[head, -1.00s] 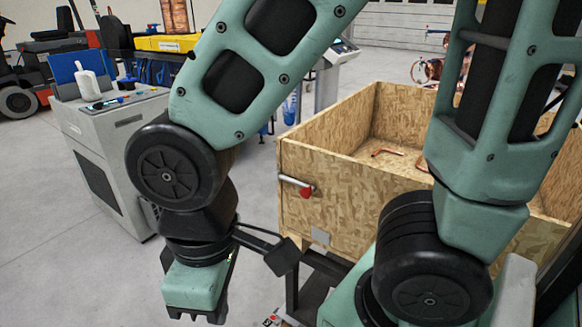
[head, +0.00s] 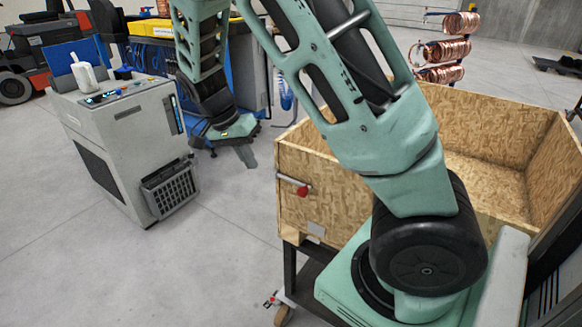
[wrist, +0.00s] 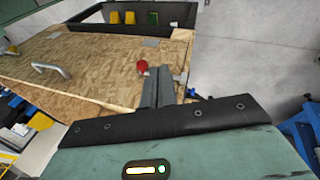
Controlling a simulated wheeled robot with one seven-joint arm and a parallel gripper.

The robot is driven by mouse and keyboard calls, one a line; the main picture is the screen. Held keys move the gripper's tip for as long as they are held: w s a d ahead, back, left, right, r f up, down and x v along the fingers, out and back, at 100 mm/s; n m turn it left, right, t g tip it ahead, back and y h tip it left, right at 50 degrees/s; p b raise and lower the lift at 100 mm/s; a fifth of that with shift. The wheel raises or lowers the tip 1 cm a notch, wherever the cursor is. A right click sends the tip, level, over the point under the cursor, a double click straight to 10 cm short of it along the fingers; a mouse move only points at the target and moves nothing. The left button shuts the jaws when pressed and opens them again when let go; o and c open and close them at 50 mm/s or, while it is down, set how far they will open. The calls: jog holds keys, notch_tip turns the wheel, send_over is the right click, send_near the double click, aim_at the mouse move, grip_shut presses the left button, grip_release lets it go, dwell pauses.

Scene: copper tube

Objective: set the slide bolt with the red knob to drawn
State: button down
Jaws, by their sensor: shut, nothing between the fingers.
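The slide bolt (head: 288,181) is a short metal rod on the left end wall of the wooden crate (head: 320,193). Its red knob (head: 302,190) is at the right end of the rod in the head view. The red knob also shows in the wrist view (wrist: 142,66), just up and left of my fingers. My gripper (head: 246,157) is off to the left of the crate, apart from the knob, fingers pointing down and right. Its fingers (wrist: 158,88) are shut and empty. The rod is hard to make out in the wrist view.
A grey plate (head: 316,228) sits below the bolt. The crate stands on a dark wheeled cart. A grey cabinet (head: 130,140) stands left, copper coils (head: 460,48) at the back.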

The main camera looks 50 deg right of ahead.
jog(key=w+d+r+m+h, duration=0.1)
jog(key=d+m, duration=0.2)
jog(key=d, duration=0.2)
jog(key=shift+d+r+g, duration=0.3)
jog(key=shift+d+r, duration=0.1)
jog(key=p, duration=0.3)
send_near(291, 179)
jog(key=s+a+f, duration=0.1)
jog(key=s+f, duration=0.1)
jog(key=s, duration=0.1)
jog(key=s+f, duration=0.2)
jog(key=s, duration=0.1)
jog(key=shift+s+d+f+p, duration=0.2)
jog(key=shift+s+f+p, duration=0.05)
jog(key=shift+f+p, duration=0.15)
